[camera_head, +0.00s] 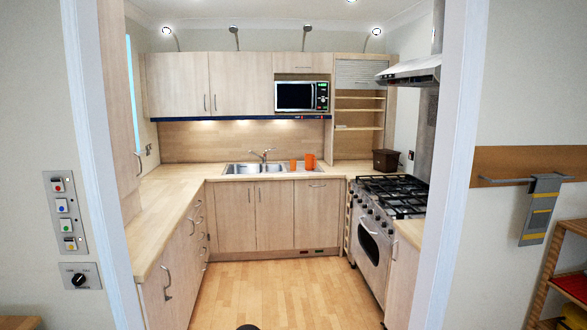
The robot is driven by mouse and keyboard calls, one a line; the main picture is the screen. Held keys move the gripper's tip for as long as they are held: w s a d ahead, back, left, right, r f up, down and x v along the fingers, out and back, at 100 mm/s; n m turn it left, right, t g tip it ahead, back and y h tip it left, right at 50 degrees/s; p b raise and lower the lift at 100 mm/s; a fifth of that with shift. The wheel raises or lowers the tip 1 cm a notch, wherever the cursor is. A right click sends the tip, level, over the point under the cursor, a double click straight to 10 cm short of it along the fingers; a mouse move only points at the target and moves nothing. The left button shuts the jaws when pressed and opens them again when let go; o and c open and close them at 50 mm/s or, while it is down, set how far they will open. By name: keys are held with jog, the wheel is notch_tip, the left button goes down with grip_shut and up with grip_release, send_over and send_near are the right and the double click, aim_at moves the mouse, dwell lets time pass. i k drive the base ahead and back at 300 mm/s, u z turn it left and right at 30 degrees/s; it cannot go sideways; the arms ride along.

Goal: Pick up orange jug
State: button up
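An orange jug (310,161) stands upright on the back worktop, right of the sink. A smaller orange cup-like item (293,165) stands just to its left. Both are far off and small, so handle details are hard to make out. My gripper does not show in this view; only a small dark shape, which I cannot identify, shows at the bottom edge.
A white-framed doorway opens onto the kitchen. The wooden floor (255,295) between the left worktop (150,225) and the range cooker (385,200) is clear. The sink (255,168) and a dark brown container (385,160) are at the back.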

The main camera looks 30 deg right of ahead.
aim_at(309, 159)
jog(key=z, duration=0.25)
jog(key=i, duration=1.15)
jog(key=z, duration=0.5)
jog(key=i, duration=0.75)
jog(key=z, duration=0.35)
jog(key=i, duration=3.2)
jog(key=u, duration=0.25)
